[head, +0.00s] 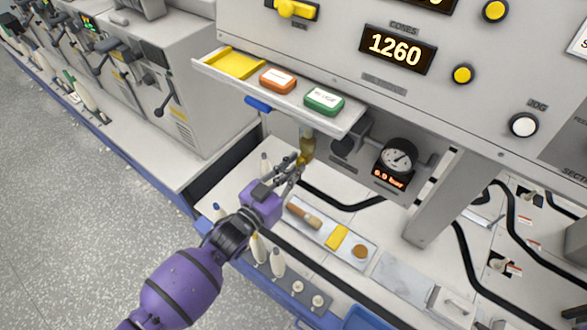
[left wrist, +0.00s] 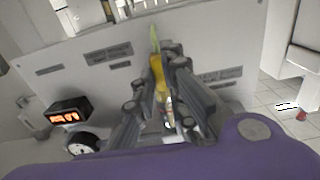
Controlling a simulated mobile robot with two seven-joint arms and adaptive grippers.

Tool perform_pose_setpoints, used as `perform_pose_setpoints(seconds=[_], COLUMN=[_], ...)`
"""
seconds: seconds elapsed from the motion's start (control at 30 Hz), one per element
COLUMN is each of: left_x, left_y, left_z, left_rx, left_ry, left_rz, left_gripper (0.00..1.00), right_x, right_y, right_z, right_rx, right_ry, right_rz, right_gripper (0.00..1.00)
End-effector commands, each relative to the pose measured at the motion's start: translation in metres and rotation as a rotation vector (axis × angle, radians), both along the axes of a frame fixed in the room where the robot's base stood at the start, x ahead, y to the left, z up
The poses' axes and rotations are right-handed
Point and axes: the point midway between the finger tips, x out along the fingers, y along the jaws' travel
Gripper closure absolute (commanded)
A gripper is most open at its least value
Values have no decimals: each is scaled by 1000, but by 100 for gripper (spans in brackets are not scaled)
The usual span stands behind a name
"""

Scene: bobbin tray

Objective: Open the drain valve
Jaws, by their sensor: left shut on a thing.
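The drain valve (head: 304,158) shows as a small yellow part at the bottom of an amber bowl (head: 308,144) hanging under the machine panel. My left gripper (head: 297,166) reaches up to it from the lower left and is shut on it. In the left wrist view the yellow valve (left wrist: 158,72) stands between the two fingers of my left gripper (left wrist: 163,85), with a yellow-green part above it. The fingers partly hide the valve, and I cannot tell how far it is turned. My right gripper is not in view.
A round pressure gauge (head: 398,156) with a lit display sits right of the bowl. A shelf (head: 345,120) with yellow, orange and green items juts out above my gripper. Below lie a tray (head: 312,231) with tools and several upright bobbins. A support post (head: 434,200) stands at right.

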Motion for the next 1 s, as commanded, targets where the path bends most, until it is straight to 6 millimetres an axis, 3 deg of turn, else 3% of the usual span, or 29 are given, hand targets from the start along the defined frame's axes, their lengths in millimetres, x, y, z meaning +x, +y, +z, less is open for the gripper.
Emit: perform_pose_setpoints(seconds=[0.17, 0.2, 0.33, 0.73, 1.0], left_x=[0, 0, 0, -7, -50], left_y=[0, 0, 0, 5, 36], left_z=[1, 1, 1, -1, -2], left_rx=[-1, -1, -1, 0, 2], left_ry=[-2, -2, -1, 1, 3], left_rz=[0, 0, 0, 0, 0], left_gripper=[100, 84, 70, 70, 70], right_x=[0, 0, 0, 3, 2], right_y=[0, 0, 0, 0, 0], right_z=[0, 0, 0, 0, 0], right_rx=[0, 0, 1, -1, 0], right_ry=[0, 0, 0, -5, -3], right_rz=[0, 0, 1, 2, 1], right_gripper=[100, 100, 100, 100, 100])
